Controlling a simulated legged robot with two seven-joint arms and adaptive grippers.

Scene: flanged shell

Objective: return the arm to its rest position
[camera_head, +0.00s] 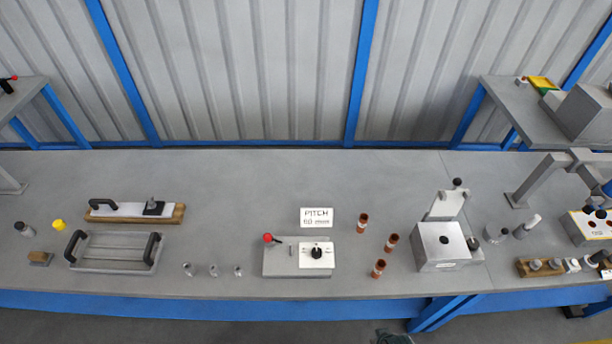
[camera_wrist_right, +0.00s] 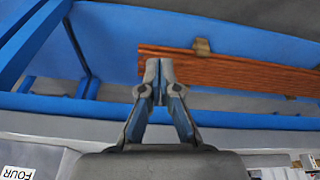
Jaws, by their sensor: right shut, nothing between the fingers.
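My right gripper (camera_wrist_right: 158,78) shows in the right wrist view. Its two fingertips are together with nothing between them. Behind it are a blue steel frame (camera_wrist_right: 220,45) and a stack of reddish-brown boards (camera_wrist_right: 225,68); the fingers appear clear of both. In the head view neither gripper shows. My left gripper is in neither view.
The grey bench (camera_head: 220,175) holds a grey tray with black handles (camera_head: 115,252), a red-knobbed fixture (camera_head: 290,262), several brown cylinders (camera_head: 391,243) and a metal block (camera_head: 440,247). An inspection stand (camera_head: 545,180) is at right. The bench's back middle is clear.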

